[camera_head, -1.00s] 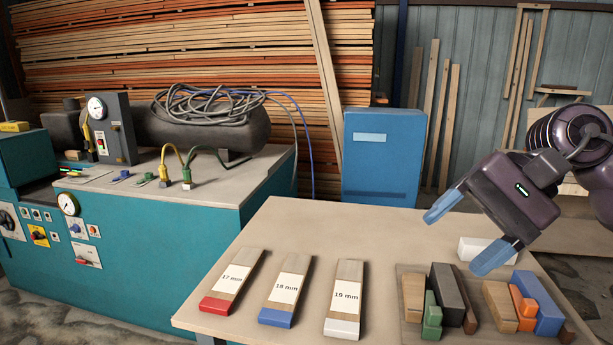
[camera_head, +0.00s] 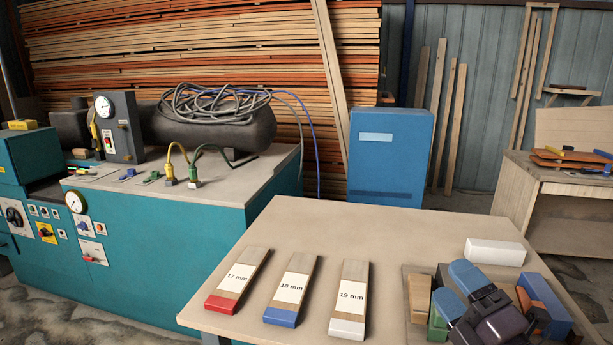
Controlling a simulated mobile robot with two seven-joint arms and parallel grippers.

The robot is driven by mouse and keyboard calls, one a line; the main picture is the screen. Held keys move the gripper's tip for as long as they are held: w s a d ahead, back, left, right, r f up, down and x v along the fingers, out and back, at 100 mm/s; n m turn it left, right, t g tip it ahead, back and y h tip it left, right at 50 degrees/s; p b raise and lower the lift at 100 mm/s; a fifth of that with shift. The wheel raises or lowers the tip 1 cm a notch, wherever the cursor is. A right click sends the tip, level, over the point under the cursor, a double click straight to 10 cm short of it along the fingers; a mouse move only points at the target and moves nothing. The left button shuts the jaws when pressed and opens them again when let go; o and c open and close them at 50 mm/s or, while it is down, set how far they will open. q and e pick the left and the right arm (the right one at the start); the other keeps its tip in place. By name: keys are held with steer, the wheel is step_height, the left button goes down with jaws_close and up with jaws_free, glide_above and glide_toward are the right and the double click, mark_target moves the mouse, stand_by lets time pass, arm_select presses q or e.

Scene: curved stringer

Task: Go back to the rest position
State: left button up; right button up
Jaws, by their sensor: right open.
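My right gripper (camera_head: 456,289) is at the lower right of the head view, with blue fingertips apart and nothing visible between them. It is in front of the tray of blocks (camera_head: 407,333) and hides part of it. I cannot tell whether it touches the blocks. My left gripper is not in view. Three labelled wooden gauges lie in a row on the table (camera_head: 340,225): 17 mm with a red end (camera_head: 238,280), 18 mm with a blue end (camera_head: 291,290), and 19 mm with a white end (camera_head: 350,299).
A white block (camera_head: 495,252) lies behind the tray. A teal machine (camera_head: 160,250) with a gauge, hoses and plugs stands at the left. A blue cabinet (camera_head: 388,165) stands behind the table. A wooden workbench (camera_head: 520,190) is at the right.

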steer(key=s+d+f+m+g+h, duration=0.4)
steer(key=s+f+m+h, duration=0.1)
steer(key=f+m, duration=0.35)
steer(key=s+d+f+m+g+h, duration=0.3)
steer(key=s+f+m+g+h, duration=0.15)
steer(key=f+m, duration=0.4)
steer(key=s+a+f+m+g, duration=0.1)
steer(key=s+f+m+g, duration=0.7)
steer(key=s, duration=1)
steer(key=w+f+n+t+y, duration=0.1)
steer(key=w+f+n+t, duration=0.1)
steer(key=w+f+t, duration=0.5)
step_height(320, 180, down, 5)
steer(key=shift+w+a+f+n+y+b, duration=0.15)
steer(key=shift+w+a+n+y+b, duration=0.2)
steer(key=shift+w, duration=0.3)
